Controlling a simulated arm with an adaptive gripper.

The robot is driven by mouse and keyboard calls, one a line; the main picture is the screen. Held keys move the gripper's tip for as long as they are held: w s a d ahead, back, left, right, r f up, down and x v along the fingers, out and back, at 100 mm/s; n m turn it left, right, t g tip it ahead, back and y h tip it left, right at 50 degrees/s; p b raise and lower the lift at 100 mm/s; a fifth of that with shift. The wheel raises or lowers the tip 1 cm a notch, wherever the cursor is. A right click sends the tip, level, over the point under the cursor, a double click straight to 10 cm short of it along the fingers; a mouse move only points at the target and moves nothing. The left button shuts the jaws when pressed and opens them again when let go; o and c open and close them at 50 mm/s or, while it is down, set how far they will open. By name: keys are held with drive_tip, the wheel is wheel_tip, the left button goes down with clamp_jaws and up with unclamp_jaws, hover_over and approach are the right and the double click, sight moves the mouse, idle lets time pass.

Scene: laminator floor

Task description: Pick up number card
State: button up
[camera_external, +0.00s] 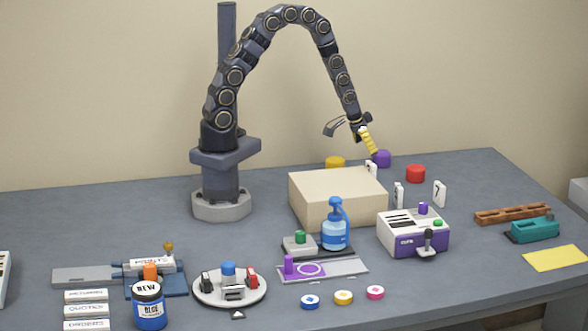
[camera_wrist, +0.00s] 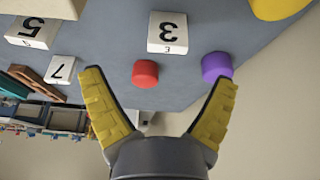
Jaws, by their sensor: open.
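Three white number cards stand on the table behind the beige box. In the wrist view, card 3 (camera_wrist: 167,33) is at top centre, card 5 (camera_wrist: 34,33) at upper left and card 7 (camera_wrist: 60,69) at left. In the external view, card 7 (camera_external: 439,193) stands at right, another card (camera_external: 398,195) is left of it, and a third (camera_external: 371,168) is partly hidden by the box. My gripper (camera_external: 368,140) hangs above the back of the table near the purple cylinder. In the wrist view my gripper (camera_wrist: 160,78) has its yellow fingers spread wide, with no card between them.
The beige box (camera_external: 335,195) stands in front of the cards. A purple cylinder (camera_external: 382,158), a red cylinder (camera_external: 416,173) and a yellow cylinder (camera_external: 335,162) are at the back. A white-and-purple machine (camera_external: 412,238) stands in front.

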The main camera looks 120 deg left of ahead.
sight(370, 163)
drive_tip(key=shift+s+a+f, duration=0.3)
drive_tip(key=shift+a+f, duration=0.1)
drive_tip(key=shift+a, duration=0.15)
drive_tip(key=shift+a+f, duration=0.15)
drive_tip(key=shift+f, duration=0.1)
drive_tip(key=shift+d+x, duration=0.1)
drive_tip(key=shift+x, duration=1.7)
drive_tip(key=shift+d+x, duration=0.15)
drive_tip(key=shift+x, duration=1.7)
drive_tip(key=shift+w, duration=0.1)
drive_tip(key=c, duration=1.2)
